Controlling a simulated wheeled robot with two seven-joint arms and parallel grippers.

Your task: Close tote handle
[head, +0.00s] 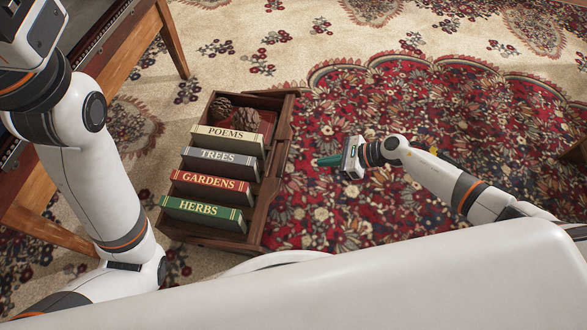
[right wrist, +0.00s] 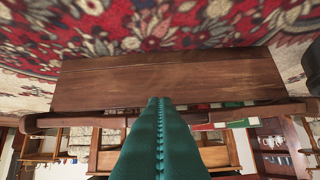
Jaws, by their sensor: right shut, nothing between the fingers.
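A dark wooden tote (head: 256,232) stands on the rug left of my right gripper, holding a row of books. A wooden bar that looks like its handle (head: 284,130) lies along the tote's right side in the head view. In the right wrist view this bar (right wrist: 75,121) runs across the picture, alongside the tote's flat side panel (right wrist: 150,84). My right gripper (head: 320,161) is shut and empty, with its green fingers pointing at that side. Its fingers (right wrist: 158,103) overlap the bar in the wrist view; I cannot tell whether they touch it. My left gripper's fingers are out of view.
The books are Poems (head: 228,139), Trees (head: 220,163), Gardens (head: 210,187) and Herbs (head: 203,214). Pinecones (head: 221,107) lie at the tote's far end. A wooden piece of furniture (head: 175,42) stands at the left. The red rug (head: 330,100) right of the tote is clear.

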